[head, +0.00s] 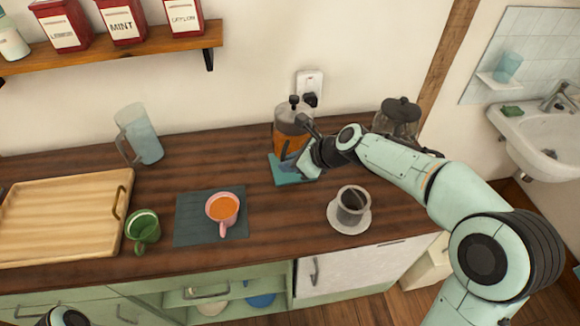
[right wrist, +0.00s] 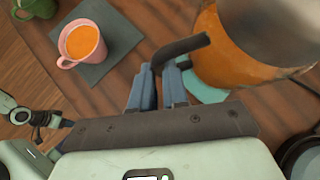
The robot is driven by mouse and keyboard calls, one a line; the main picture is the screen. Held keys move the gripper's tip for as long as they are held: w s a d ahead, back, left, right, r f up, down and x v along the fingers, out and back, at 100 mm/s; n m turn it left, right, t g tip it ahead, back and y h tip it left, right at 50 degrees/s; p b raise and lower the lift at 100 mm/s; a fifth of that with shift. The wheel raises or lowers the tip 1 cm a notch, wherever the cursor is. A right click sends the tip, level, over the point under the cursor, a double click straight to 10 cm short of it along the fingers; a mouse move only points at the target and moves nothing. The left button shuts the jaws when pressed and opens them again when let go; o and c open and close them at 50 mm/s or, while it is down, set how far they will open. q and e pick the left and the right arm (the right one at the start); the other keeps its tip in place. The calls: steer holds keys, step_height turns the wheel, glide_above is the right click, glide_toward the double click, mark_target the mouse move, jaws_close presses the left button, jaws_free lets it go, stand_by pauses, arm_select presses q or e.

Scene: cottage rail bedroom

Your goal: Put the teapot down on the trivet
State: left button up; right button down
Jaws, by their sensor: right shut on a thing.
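The teapot (head: 290,138), a clear pot of orange tea with a dark lid, stands upright at the back of the wooden counter. It fills the upper right of the right wrist view (right wrist: 235,60). My right gripper (right wrist: 158,72) is shut on its dark handle (right wrist: 180,47). The teal square trivet (head: 284,178) lies under and in front of the pot in the head view; a teal edge (right wrist: 204,91) shows by the pot's base in the wrist view. I cannot tell whether the base touches it.
A pink cup of orange tea (head: 223,208) sits on a dark mat (head: 187,226). A grey cup (head: 352,203) stands on a saucer (head: 343,228). A dark-lidded jar (head: 398,118) stands right of the teapot. A green mug (head: 144,226), glass pitcher (head: 144,136) and wooden tray (head: 60,212) are left.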

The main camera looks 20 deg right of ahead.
steer(key=shift+r, duration=0.25)
steer(key=shift+f+b, duration=1.65)
steer(key=shift+f, duration=1.5)
steer(key=shift+f+b, duration=0.35)
